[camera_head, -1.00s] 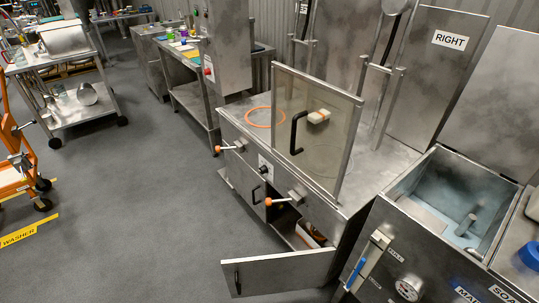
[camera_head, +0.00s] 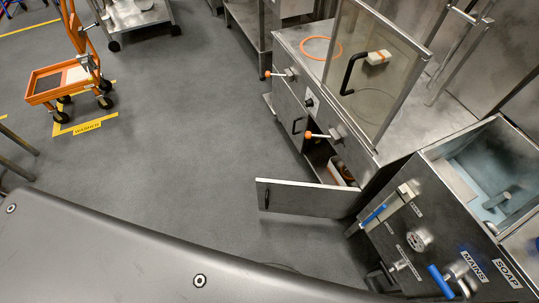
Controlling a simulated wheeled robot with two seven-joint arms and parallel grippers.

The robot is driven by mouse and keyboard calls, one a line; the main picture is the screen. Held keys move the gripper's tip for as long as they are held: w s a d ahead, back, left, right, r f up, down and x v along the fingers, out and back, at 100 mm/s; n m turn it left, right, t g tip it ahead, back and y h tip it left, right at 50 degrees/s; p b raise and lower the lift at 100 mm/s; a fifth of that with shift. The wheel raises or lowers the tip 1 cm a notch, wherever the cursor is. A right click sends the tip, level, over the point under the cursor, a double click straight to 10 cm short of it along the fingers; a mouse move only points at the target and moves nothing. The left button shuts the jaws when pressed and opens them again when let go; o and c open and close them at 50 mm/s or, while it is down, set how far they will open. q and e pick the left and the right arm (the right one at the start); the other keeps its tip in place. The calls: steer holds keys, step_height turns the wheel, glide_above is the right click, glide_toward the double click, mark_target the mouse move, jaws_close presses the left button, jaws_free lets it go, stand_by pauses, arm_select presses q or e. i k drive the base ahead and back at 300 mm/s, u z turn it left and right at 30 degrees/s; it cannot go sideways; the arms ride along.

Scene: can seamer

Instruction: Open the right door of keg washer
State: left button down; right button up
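A steel cabinet machine (camera_head: 385,140), which I take to be the keg washer, stands right of centre. Its lower right door (camera_head: 308,198) is swung out wide into the aisle, with a small dark handle near its free end. The compartment behind it is exposed and a whitish-orange item (camera_head: 342,172) sits inside. The lower left door (camera_head: 291,112) is shut. A clear framed panel (camera_head: 375,70) with a black handle stands upright on top. Neither of my grippers is in view.
A steel sink unit (camera_head: 435,195) with MAINS and SOAP labels and blue-handled valves stands right of the open door. An orange cart (camera_head: 62,82) stands at the upper left by yellow floor marks. The grey floor (camera_head: 190,130) between is clear.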

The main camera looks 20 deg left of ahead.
mark_target(275, 197)
steer(key=z, duration=3.65)
steer(key=k, duration=1.55)
steer(key=u, duration=2.05)
